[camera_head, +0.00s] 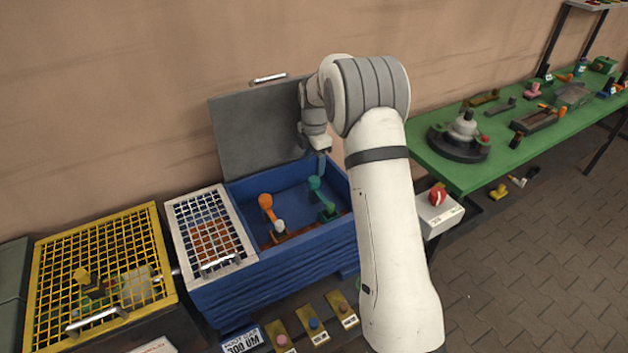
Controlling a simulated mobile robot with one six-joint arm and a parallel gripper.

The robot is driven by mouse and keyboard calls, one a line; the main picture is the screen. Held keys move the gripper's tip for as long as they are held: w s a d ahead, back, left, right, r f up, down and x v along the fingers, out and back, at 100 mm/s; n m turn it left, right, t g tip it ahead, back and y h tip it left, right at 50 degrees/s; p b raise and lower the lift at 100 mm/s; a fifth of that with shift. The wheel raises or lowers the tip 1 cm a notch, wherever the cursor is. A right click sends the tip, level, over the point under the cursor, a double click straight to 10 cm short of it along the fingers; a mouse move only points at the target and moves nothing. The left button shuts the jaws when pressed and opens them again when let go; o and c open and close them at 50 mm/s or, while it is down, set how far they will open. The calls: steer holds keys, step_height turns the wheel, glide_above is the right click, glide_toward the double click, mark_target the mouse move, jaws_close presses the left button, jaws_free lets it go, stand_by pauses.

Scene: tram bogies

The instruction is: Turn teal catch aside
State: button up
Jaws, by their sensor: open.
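The teal catch (320,194) stands inside the open blue bin (262,303), on the right side of its interior. An orange catch-like piece (267,207) with a white end stands to its left in the same bin. My gripper (321,163) points down over the right part of the bin, just above and close to the top of the teal catch. Its jaws are open and small in the picture. I cannot tell whether they touch the teal catch. My arm hides the bin's right end.
The bin's grey lid (252,130) stands raised behind it against the wall. A white grid cover (212,232) and a yellow mesh cover (100,265) lie to the left. A green workbench (440,172) with several parts and a red button box (438,205) are to the right.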

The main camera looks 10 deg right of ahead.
mark_target(314, 179)
step_height(314, 179, down, 8)
steer(key=shift+r+p, duration=0.2)
steer(key=shift+p, duration=0.45)
steer(key=shift+c, duration=0.5)
jaws_close()
steer(key=shift+a, duration=0.1)
